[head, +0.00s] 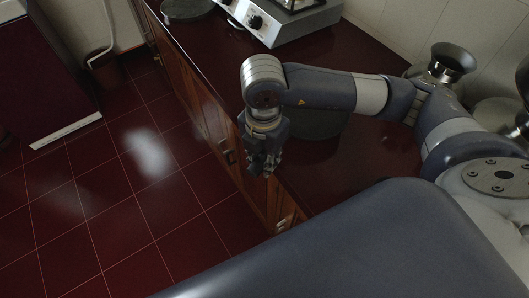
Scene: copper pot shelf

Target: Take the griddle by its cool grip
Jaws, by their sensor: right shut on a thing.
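The griddle (318,125) is a dark, flat round shape on the dark red counter, partly hidden behind my right forearm. My right gripper (261,168) points down at the counter's front edge, to the left of the griddle and a little nearer. It is shut on the griddle's grip, which the fingers and wrist hide. The exact hold on the grip cannot be seen. My left gripper is not in view.
A white-and-steel stove (284,20) with knobs stands at the back of the counter (225,58). Another dark round plate (187,8) lies left of it. A metal pot (450,62) stands by the tiled wall. Wooden cabinets (195,95) front the counter; the tiled floor (130,190) is clear.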

